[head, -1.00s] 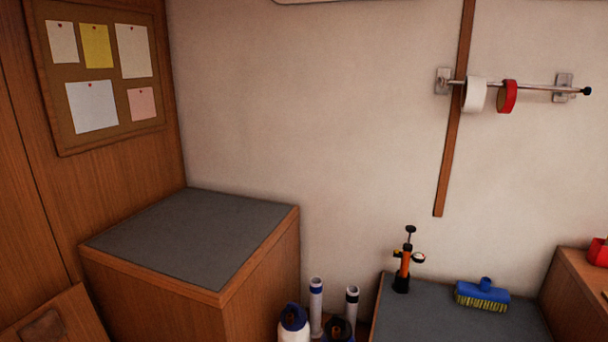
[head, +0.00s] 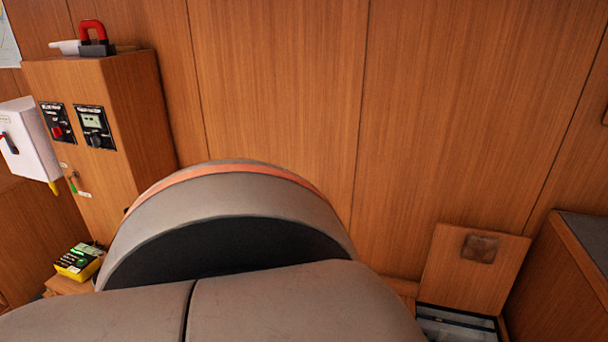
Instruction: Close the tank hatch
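A square wooden hatch lid (head: 449,269) stands raised at the lower right of the head view, leaning against the wood-panelled wall. It has a dark brownish patch, perhaps a recessed handle, near its upper middle. Below it is an opening (head: 457,326) with a dark rim and a pale grey-blue inside, cut off by the bottom edge. The lid stands open above this opening. Neither gripper shows. A large grey rounded part with an orange band, which looks like my own arm, fills the lower middle and hides what lies behind it.
A wooden cabinet (head: 158,120) with switch panels stands at the left, a red-handled object (head: 95,36) on top. A white box (head: 27,140) hangs beside it. A yellow-black device (head: 77,262) sits below. A grey-topped wooden unit (head: 565,275) borders the hatch on the right.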

